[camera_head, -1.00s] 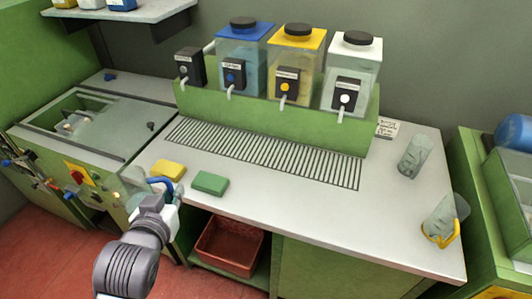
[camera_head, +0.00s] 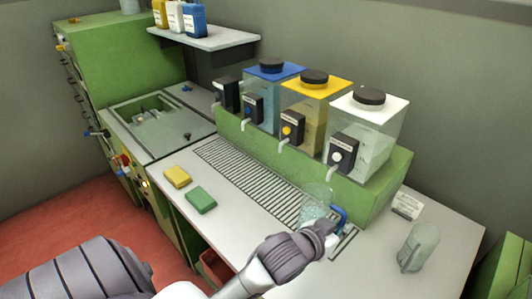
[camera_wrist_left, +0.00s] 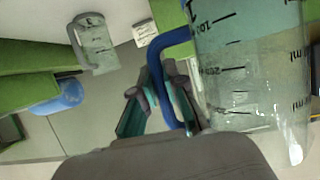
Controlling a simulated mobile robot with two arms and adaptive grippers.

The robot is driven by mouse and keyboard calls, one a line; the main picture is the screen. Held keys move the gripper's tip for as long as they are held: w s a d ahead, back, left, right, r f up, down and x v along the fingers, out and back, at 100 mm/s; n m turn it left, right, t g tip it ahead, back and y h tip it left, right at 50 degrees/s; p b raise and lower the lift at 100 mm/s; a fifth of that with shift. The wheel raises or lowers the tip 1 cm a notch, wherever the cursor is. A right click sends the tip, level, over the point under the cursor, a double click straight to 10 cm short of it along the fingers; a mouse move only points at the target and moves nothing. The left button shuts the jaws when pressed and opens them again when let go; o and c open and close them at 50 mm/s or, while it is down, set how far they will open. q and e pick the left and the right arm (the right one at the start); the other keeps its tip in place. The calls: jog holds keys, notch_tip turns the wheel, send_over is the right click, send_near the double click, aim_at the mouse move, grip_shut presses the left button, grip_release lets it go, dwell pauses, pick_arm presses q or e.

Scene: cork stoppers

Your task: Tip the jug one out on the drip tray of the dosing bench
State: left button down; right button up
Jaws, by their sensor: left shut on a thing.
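My left gripper (camera_head: 334,226) is shut on the blue handle of a clear, marked jug (camera_head: 314,202). It holds the jug over the right part of the slatted drip tray (camera_head: 250,175). The jug looks roughly upright, with a pale bluish tint low down; how much liquid it holds is hard to tell. In the left wrist view, the fingers (camera_wrist_left: 163,100) close around the handle, and the jug (camera_wrist_left: 250,75) fills the right side with its measuring marks. I cannot read a jug number on it for sure. My right gripper is out of view.
Dispensers with blue, yellow and white lids (camera_head: 370,118) stand behind the tray, spouts facing it. Another clear jug (camera_head: 418,247) stands right of the tray near a small label card (camera_head: 407,204). Yellow (camera_head: 177,177) and green (camera_head: 201,200) sponges lie at the left front. A sink (camera_head: 150,122) is further left.

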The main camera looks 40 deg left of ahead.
pick_arm(q)
jog(key=shift+m+h, duration=0.3)
jog(key=shift+h, duration=0.2)
jog(key=w+a+f+p, duration=0.1)
jog(key=w+a+f, duration=0.2)
jog(key=w+f, duration=0.1)
jog(key=w+a+f+p, duration=0.1)
jog(key=w+a+f, duration=0.3)
jog(key=shift+a, duration=0.15)
jog(key=shift+n+y, duration=0.4)
jog(key=shift+y, duration=0.1)
jog(key=a, duration=0.2)
jog(key=w+a+f, duration=0.1)
jog(key=a, duration=0.2)
jog(key=w+a+p, duration=0.1)
jog(key=a, duration=0.1)
jog(key=shift+w+a+f, duration=0.1)
jog(key=shift+a+f, duration=0.15)
jog(key=shift+a, duration=0.05)
jog(key=shift+w+a, duration=0.1)
jog(key=shift+a, duration=0.45)
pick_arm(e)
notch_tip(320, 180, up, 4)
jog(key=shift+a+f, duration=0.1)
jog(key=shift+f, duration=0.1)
